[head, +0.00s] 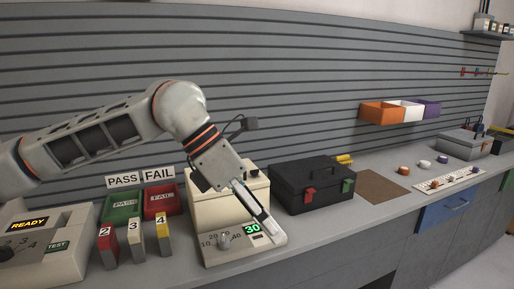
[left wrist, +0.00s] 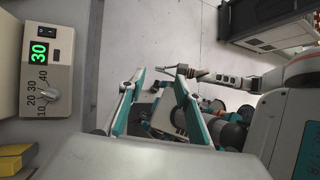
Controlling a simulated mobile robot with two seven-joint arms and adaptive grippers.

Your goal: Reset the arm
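My left arm reaches in from the left in the head view, over the bench. My left gripper (head: 270,232) points down in front of a cream device with a dial and a green "30" display (head: 252,229). In the left wrist view my left gripper (left wrist: 158,75) has its two teal-edged fingers apart with nothing held between them. The device (left wrist: 39,75) is beside it at the left, with its knob (left wrist: 47,95) clear of the fingers. My right gripper (left wrist: 190,72) shows beyond, over the floor; its opening is unclear.
Left of the device stand red, white and yellow numbered blocks (head: 135,240), green PASS (head: 122,206) and red FAIL (head: 162,201) bins, and a "READY" tester (head: 45,245). A black case (head: 312,183) and a brown mat (head: 382,187) lie to the right. The slatted wall is behind.

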